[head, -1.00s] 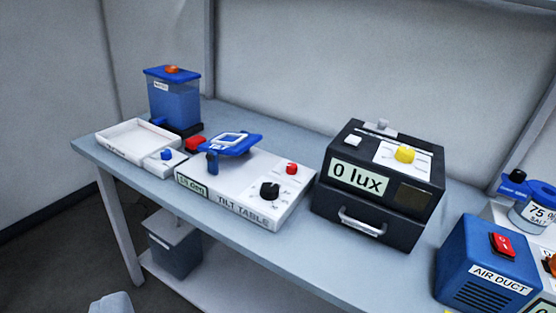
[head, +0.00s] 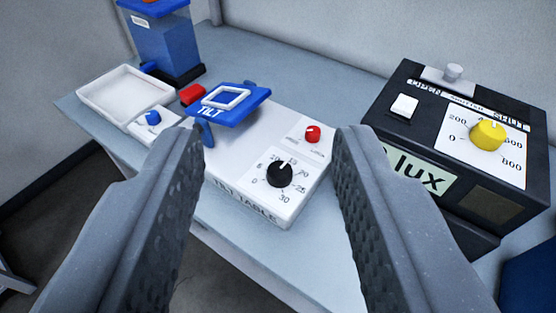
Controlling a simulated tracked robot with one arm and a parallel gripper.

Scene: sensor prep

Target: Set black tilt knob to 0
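The black tilt knob (head: 280,174) sits on the front right of the white tilt table unit (head: 222,183). A dial printed around it runs from 0 at the left to 30 at the lower right. Its white pointer line points up, near the 15 mark. The blue tilt platform (head: 232,110), marked TILT, stands tilted at the unit's left. My gripper (head: 264,143) is open and empty. Its two fingers frame the knob from the near side, apart from it. The unit's front display is hidden behind the left finger.
A red knob (head: 312,134) sits just behind the black knob. The black lux box (head: 395,102), with a yellow knob (head: 488,135), stands close at the right. A white tray (head: 124,95), a blue tank (head: 160,45) and a red button (head: 192,94) are at the left.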

